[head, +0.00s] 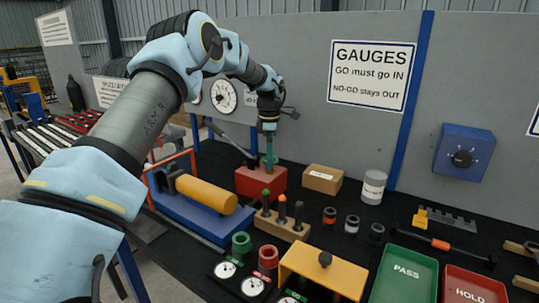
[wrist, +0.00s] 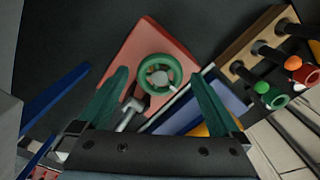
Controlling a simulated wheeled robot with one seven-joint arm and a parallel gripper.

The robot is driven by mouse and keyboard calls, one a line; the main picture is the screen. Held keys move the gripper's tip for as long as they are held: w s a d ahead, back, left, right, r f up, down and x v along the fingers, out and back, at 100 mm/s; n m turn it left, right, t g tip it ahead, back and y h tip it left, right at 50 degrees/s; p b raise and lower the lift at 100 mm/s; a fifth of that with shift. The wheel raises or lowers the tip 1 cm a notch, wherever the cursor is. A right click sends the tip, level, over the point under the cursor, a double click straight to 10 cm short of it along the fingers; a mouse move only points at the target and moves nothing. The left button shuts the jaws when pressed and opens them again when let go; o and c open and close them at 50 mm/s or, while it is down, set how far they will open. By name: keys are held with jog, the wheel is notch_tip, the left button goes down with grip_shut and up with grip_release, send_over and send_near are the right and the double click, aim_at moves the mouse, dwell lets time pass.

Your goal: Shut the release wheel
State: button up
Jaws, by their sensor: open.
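The release wheel is a small green ring with a pale hub (wrist: 148,82) on top of a red block (wrist: 125,62). In the head view the red block (head: 262,182) stands on the black bench below my gripper (head: 269,146). In the wrist view my gripper (wrist: 158,85) is open, with one green finger on each side of the wheel in the picture. I cannot tell whether the fingers touch it or are still above it. A grey metal fitting (wrist: 130,108) shows beside the wheel. In the head view the wheel is hard to separate from the fingers.
A blue fixture with a yellow cylinder (head: 207,194) is left of the red block. A wooden rack of plug gauges (head: 282,226) stands in front. A cardboard box (head: 323,179) is to the right. A grey panel with a dial (head: 223,96) rises behind.

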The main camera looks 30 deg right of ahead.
jog(key=c, duration=1.4)
jog(key=shift+o, duration=0.2)
